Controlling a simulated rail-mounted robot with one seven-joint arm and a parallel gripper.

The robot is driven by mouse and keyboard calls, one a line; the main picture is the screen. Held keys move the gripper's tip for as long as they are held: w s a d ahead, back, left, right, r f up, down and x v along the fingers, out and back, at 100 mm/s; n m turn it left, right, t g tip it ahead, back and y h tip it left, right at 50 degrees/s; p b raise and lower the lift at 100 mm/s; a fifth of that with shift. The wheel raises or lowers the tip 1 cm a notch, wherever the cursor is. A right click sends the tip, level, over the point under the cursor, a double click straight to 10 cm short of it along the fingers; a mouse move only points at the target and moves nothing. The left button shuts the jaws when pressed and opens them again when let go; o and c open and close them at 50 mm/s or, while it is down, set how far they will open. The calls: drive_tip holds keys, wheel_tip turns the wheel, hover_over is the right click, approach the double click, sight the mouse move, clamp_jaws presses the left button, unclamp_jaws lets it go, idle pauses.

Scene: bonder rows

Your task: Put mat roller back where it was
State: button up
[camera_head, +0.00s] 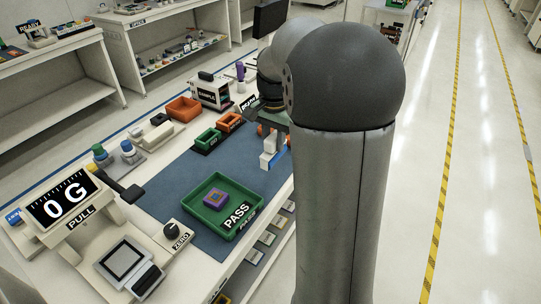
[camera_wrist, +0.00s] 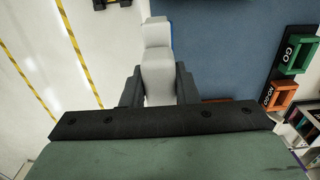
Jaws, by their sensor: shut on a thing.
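My gripper (camera_wrist: 158,84) is shut on a pale grey-white piece with a narrower far end and a sliver of blue, which I take to be the mat roller (camera_wrist: 157,66). In the head view the mat roller (camera_head: 267,160) shows as a white and blue shape below my gripper (camera_head: 272,141), at the right edge of the blue mat (camera_head: 170,183). My arm hides part of the gripper there. I cannot tell whether the roller touches the bench. In the wrist view the roller lies along the boundary between the blue mat (camera_wrist: 225,40) and the pale surface.
A green PASS tray (camera_head: 245,228) holds a purple and yellow block (camera_head: 215,199). Green (camera_head: 207,140) and orange (camera_head: 229,122) small bins stand at the mat's far edge. The mat's middle is clear.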

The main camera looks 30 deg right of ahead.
drive_tip(key=shift+w+d+f+p, duration=0.4)
drive_tip(key=shift+w+f+p, duration=0.2)
drive_tip(key=shift+w+f, duration=1.45)
drive_tip(key=shift+w+d+f+p, duration=0.45)
drive_tip(key=shift+w+f+p, duration=0.2)
drive_tip(key=shift+w+f, duration=1.4)
drive_tip(key=shift+w+d+f+p, duration=0.4)
drive_tip(key=shift+w+f+p, duration=0.2)
drive_tip(key=shift+w+f, duration=1.45)
drive_tip(key=o, duration=0.9)
drive_tip(key=shift+s+f, duration=0.1)
drive_tip(key=shift+f, duration=0.05)
drive_tip(key=shift+o, duration=0.2)
